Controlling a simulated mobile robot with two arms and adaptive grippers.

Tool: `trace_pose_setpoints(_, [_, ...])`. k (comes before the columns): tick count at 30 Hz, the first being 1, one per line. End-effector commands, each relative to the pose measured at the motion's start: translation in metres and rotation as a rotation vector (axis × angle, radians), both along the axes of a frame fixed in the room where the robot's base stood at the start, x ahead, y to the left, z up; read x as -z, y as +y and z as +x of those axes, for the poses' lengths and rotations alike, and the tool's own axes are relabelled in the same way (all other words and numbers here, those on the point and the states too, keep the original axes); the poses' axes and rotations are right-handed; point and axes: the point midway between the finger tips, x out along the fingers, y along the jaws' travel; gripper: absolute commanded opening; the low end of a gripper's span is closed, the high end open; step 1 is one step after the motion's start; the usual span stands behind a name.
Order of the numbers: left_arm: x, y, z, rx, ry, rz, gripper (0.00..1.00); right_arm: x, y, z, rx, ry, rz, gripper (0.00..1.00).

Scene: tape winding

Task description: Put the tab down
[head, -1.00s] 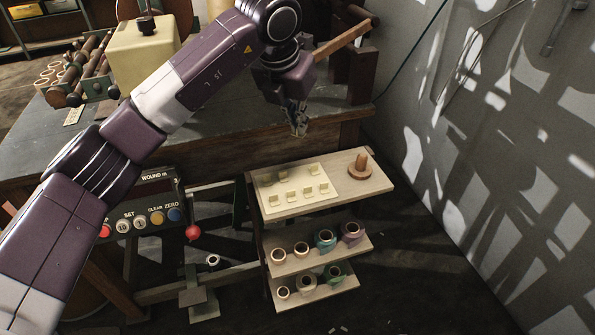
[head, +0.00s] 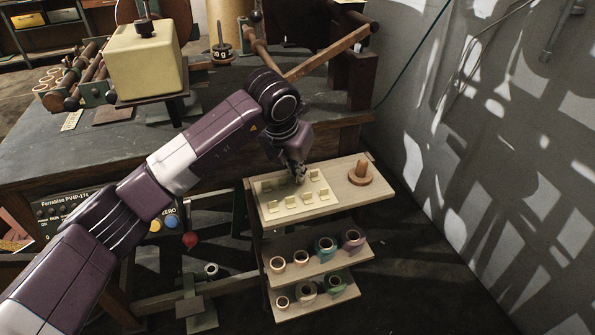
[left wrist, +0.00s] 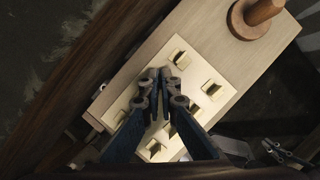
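A pale card (head: 268,214) with several small cream tabs (head: 290,202) in rows lies on the top shelf of a wooden stand. My left gripper (head: 299,179) reaches down over the back row of the card. In the left wrist view its fingertips (left wrist: 160,74) are close together over the card (left wrist: 205,121), between neighbouring tabs (left wrist: 180,59). A thin pale strip shows between the fingers and looks like a tab, mostly hidden by them. Whether it touches the card I cannot tell.
A wooden peg on a round base (head: 361,172) stands right of the card. Tape rolls (head: 325,248) sit on the lower shelves. A dark workbench (head: 60,165) with a cream block (head: 145,60) is behind and left. A grey wall (head: 480,130) borders the right.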

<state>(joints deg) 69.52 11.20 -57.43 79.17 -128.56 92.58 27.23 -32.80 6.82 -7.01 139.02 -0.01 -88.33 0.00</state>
Motion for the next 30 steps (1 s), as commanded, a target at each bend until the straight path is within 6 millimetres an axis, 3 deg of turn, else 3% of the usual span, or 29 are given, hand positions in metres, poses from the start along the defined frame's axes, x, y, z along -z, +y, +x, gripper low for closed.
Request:
trace_pose_setpoints(3, [0.003, 0.0, 0.0, 0.0, 0.001, 0.0, 0.0, 0.001, 0.0, 0.0, 0.0, -0.001, 0.0, 0.0])
trace_pose_setpoints(9, [0.002, 0.0, 0.0, 0.0, 0.0, 0.0, 0.21, -0.002, 0.0, 0.0, 0.0, -0.003, 0.0, 0.0])
trace_pose_setpoints(20, [-0.002, 0.0, 0.0, 0.0, 0.0, 0.0, 0.22, -0.004, 0.0, 0.0, 0.0, -0.004, 0.001, 0.0])
trace_pose_setpoints(23, [-0.013, 0.002, -0.003, 0.001, -0.003, 0.0, 0.22, -0.001, 0.0, 0.001, 0.0, -0.005, 0.001, 0.0])
trace_pose_setpoints(30, [-0.06, 0.01, -0.02, 0.001, -0.005, 0.001, 0.22, 0.026, 0.002, 0.008, -0.001, 0.012, 0.001, 0.0])
